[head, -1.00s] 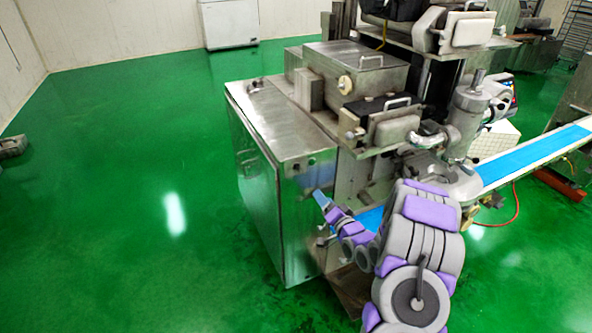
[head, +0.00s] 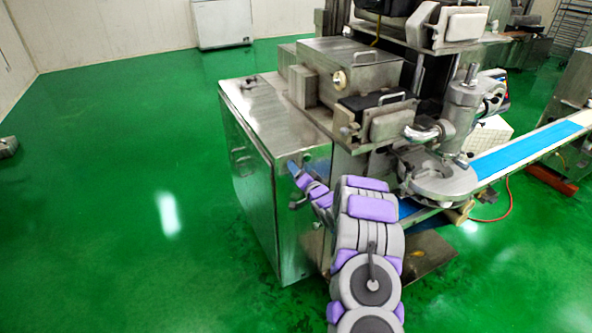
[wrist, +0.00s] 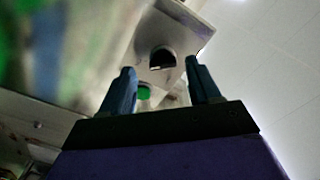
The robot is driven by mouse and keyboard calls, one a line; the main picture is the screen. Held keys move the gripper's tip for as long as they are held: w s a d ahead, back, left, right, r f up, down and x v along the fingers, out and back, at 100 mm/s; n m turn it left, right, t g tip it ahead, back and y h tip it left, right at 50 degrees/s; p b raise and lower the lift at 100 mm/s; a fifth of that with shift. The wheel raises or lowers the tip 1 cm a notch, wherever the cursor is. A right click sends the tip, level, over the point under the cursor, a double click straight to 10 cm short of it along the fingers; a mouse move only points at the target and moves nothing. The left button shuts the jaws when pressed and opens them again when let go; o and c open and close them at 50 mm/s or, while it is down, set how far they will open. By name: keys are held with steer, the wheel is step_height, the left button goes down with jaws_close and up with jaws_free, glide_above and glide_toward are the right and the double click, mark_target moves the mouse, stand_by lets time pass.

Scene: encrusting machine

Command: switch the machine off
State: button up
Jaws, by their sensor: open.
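The machine (head: 262,115) is a steel cabinet with blocks and hoppers on top. My gripper (head: 293,167) is at the narrow front face of the cabinet, near its upper part, with its blue fingers pointing at that face. In the wrist view my gripper (wrist: 161,68) is open, with a finger on each side and nothing held. Between and beyond the fingers is a metal panel (wrist: 180,35) with a dark round fitting (wrist: 162,58), perhaps a knob. A green round button (wrist: 144,92) shows below it, near the left finger. I cannot tell whether the fingers touch the panel.
A conveyor with a blue belt (head: 530,140) runs off to the right. A steel pipe fitting and a round plate (head: 440,180) stick out right of my arm. A red hose (head: 497,213) lies on the floor.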

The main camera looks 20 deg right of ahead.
steer(key=shift+w, duration=0.9)
steer(key=shift+c, duration=0.2)
steer(key=c, duration=1)
steer(key=shift+n, duration=0.3)
steer(key=shift+s+a+f+n+b, duration=0.1)
steer(key=shift+n+b, duration=1.15)
steer(key=shift+n, duration=3.05)
steer(key=shift+f+n+b, duration=0.1)
steer(key=shift+n+b, duration=1.15)
steer(key=shift+n, duration=3.05)
